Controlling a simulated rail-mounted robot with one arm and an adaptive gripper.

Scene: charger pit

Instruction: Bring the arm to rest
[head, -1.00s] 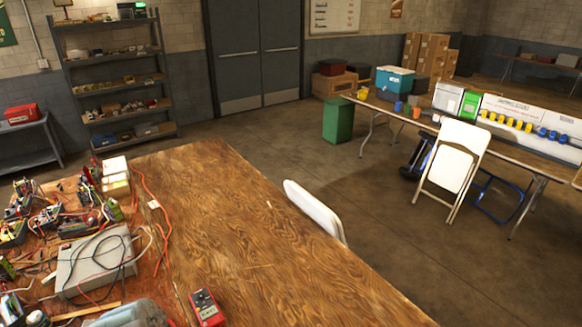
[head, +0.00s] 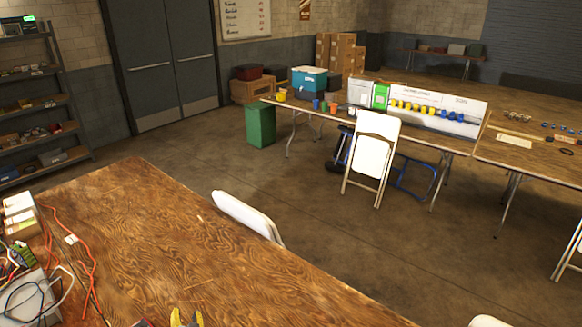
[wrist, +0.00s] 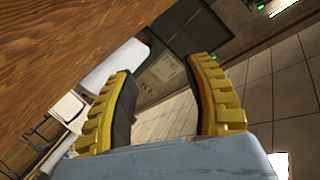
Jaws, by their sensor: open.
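My gripper shows in the wrist view (wrist: 163,67) with its two yellow and black fingers spread apart and nothing between them. In the head view only its yellow fingertips (head: 187,318) show at the bottom edge, over the near wooden table (head: 150,240). The rest of my arm is out of the head view.
Cables and electronic parts (head: 25,285) crowd the table's left end; its middle is clear. A white folding chair (head: 248,216) stands at its far edge. Beyond open floor are a long table (head: 455,141), another white chair (head: 373,150), a green bin (head: 260,125) and shelves (head: 40,100).

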